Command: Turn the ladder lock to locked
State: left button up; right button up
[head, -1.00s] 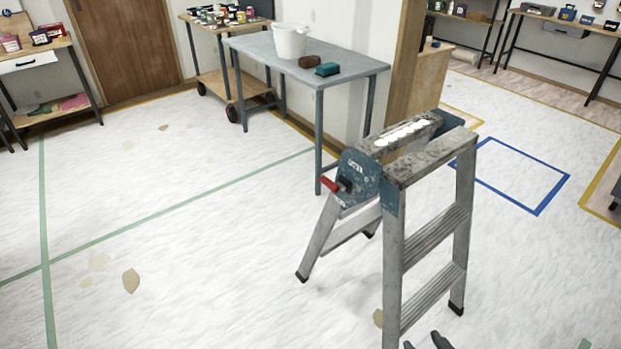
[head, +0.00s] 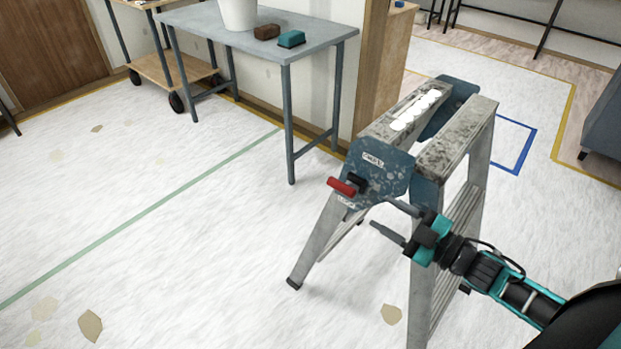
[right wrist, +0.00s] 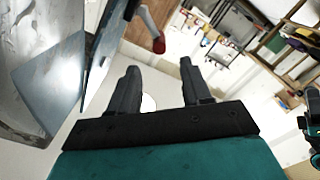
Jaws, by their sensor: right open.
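A metal stepladder (head: 455,140) with blue side plates stands on the floor in the head view. Its lock, a red-tipped handle (head: 341,187) on a dark pivot, sits on the near blue plate (head: 385,168), between markings above and below it. The handle points left. It also shows in the right wrist view as a red tip (right wrist: 159,45) beyond the fingers. My right gripper (head: 380,212) is open and empty, a little right of and below the handle, with its fingers pointing left, apart from it. My left gripper is not in view.
A grey-blue table (head: 225,35) behind the ladder holds a white bucket (head: 238,12), a brown block (head: 267,31) and a teal block (head: 291,39). A wheeled cart (head: 160,72) stands behind it. The floor left of the ladder is clear.

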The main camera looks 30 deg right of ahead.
aim_at(329, 180)
jog(key=b+x, duration=0.1)
jog(key=x, duration=1.1)
jog(key=shift+w+a+r+b, duration=0.1)
jog(key=shift+w+a+b, duration=0.1)
jog(key=shift+w+b, duration=0.15)
jog(key=shift+c, duration=0.2)
jog(key=shift+c, duration=0.6)
grip_shut()
